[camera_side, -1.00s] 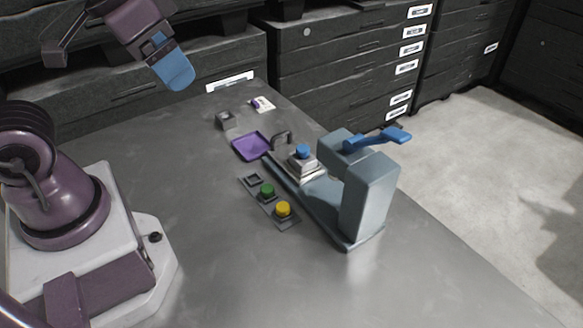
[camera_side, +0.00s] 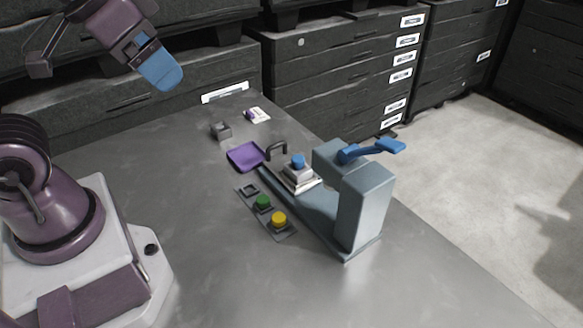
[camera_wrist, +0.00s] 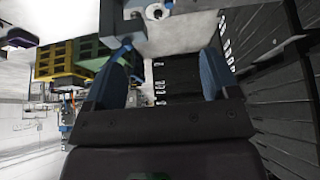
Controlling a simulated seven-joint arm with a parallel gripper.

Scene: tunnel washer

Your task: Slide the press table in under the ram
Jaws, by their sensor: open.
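The grey-blue press (camera_side: 362,205) stands on the bench right of centre in the side view, with a blue lever (camera_side: 372,150) on top. The press table (camera_side: 299,182) sits on the rail at the left of the press frame, out from under the overhanging head. It carries a pale stacked block with a blue knob (camera_side: 298,161). A dark arched handle (camera_side: 276,149) stands at its outer end. The ram itself is hidden. My gripper (camera_side: 160,68) is high at the upper left, well away from the press. In the wrist view my gripper (camera_wrist: 162,78) has its blue fingers apart, with nothing between them.
A purple tray (camera_side: 245,157) lies beside the handle. A panel with a green button (camera_side: 263,202) and a yellow button (camera_side: 279,219) lies in front of the rail. A small grey block (camera_side: 221,131) and a white card (camera_side: 258,115) are farther back. The bench's left middle is clear.

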